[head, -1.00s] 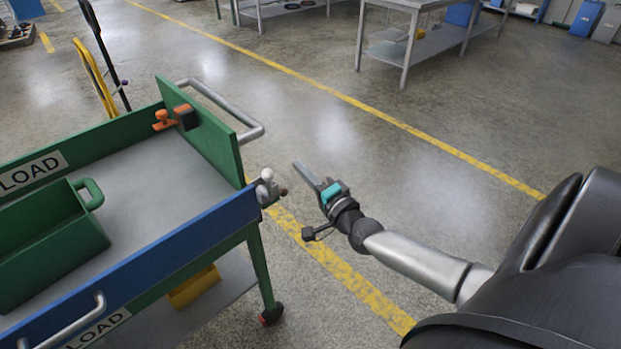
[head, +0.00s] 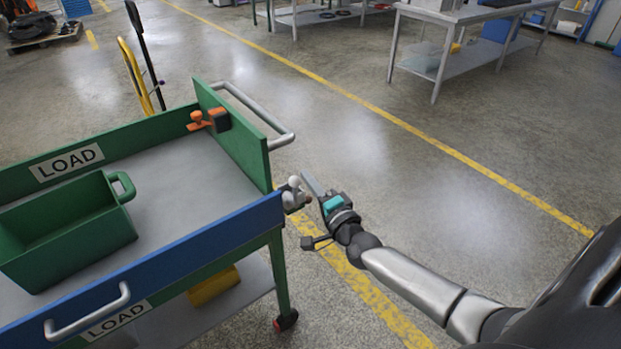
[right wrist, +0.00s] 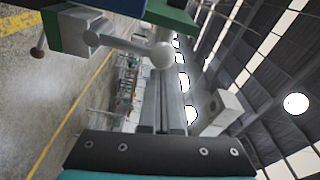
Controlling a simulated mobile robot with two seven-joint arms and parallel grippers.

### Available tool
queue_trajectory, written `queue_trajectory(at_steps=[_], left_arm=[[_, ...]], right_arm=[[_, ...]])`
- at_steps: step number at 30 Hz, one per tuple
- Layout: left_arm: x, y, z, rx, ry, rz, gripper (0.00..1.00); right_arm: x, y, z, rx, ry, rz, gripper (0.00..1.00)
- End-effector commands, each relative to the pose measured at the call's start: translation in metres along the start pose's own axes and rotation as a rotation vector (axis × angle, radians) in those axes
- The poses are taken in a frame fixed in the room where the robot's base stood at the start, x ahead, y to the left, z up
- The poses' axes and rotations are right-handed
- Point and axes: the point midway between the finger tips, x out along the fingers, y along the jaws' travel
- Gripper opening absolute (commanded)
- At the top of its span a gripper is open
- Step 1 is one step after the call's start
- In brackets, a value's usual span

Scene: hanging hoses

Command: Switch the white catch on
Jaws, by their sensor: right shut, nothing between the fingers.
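The white catch (head: 294,184) is a small lever with a white ball knob, mounted on the near right corner of the cart at the end of its blue side panel. In the right wrist view its ball knob (right wrist: 162,55) is large, on a grey arm from a grey block. My right gripper (head: 311,184) is shut and empty, just right of the catch. In the right wrist view its shut fingers (right wrist: 163,95) point up toward the knob; I cannot tell whether they touch it. My left gripper is not in view.
The green and blue cart (head: 262,215) carries a green open box (head: 65,225). An orange catch (head: 208,122) sits at its far right corner, near the grey push handle (head: 262,112). Grey work tables (head: 465,20) stand at the back. The floor to the right is clear.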

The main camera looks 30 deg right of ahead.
Motion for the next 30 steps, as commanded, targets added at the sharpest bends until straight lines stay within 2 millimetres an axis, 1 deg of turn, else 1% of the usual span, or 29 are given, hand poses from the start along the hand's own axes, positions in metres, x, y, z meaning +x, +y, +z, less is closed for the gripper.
queue_trajectory(at_steps=[23,30], left_arm=[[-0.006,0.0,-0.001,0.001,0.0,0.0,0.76],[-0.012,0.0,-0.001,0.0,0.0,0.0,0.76]], right_arm=[[-0.001,-0.005,0.009,-0.121,0.0,-0.018,0.0],[-0.003,-0.008,0.018,-0.234,0.0,-0.033,0.0]])
